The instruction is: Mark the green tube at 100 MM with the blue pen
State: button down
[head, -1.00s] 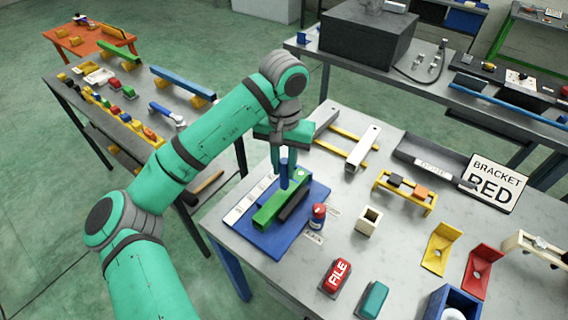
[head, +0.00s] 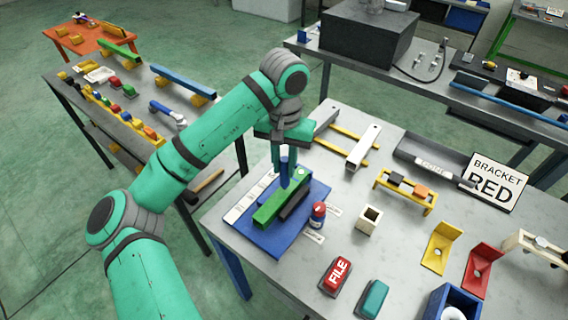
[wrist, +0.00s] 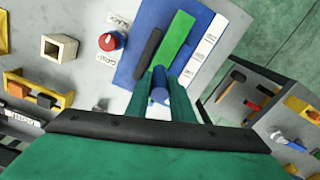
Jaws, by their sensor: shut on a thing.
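The green tube (head: 266,208) lies on a blue board (head: 250,232) on the grey table, beside a dark bar (head: 293,204). The wrist view also shows the green tube (wrist: 178,38) and the dark bar (wrist: 149,50). My gripper (head: 286,160) is shut on the blue pen (head: 285,176), which points down over the far part of the tube. In the wrist view the pen (wrist: 160,88) sits between the fingers (wrist: 160,90). I cannot tell whether its tip touches the tube. White labels (wrist: 207,42) line one side of the board; their text is too small to read.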

jog(key=shift+f, duration=0.6)
dwell(1.0)
jog(key=shift+r, duration=0.1)
jog(key=shift+r, duration=3.95)
